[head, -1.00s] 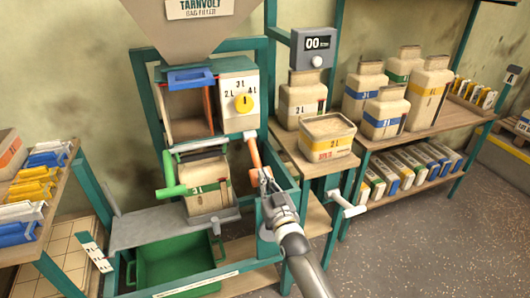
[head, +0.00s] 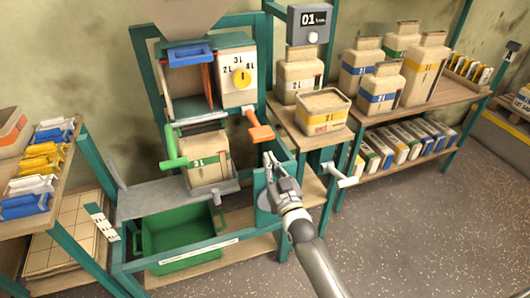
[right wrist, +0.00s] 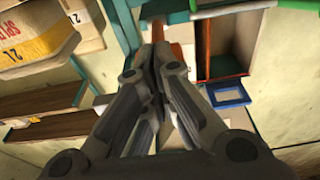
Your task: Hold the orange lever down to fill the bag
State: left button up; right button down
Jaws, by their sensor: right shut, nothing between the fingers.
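The orange lever (head: 259,129) sticks out at the right of the filler frame, below the dial box. The bag (head: 205,150), beige with a green band, stands upright on the grey platform under the filler. A green handle (head: 173,150) is at its left. My right gripper (head: 270,162) is shut and empty, below the orange lever and apart from it in the head view. In the right wrist view the closed fingers (right wrist: 157,45) partly cover an orange part behind them. My left gripper is not in view.
A yellow-knobbed dial box (head: 238,77) is above the lever. A counter (head: 314,22) reads 01. A green bin (head: 180,238) sits below the platform. Shelves with containers (head: 379,95) stand right; a side shelf (head: 60,185) stands left. Open floor lies front right.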

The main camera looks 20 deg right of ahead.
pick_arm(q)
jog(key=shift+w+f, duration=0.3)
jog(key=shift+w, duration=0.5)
pick_arm(e)
jog(key=shift+s+d+f, duration=0.1)
jog(key=shift+s+f, duration=0.2)
jog(key=shift+s, duration=0.45)
jog(key=shift+s+f, duration=0.35)
jog(key=shift+s, duration=0.4)
jog(key=shift+s+d+f, duration=0.1)
jog(key=shift+s+f, duration=0.2)
jog(key=shift+s, duration=0.45)
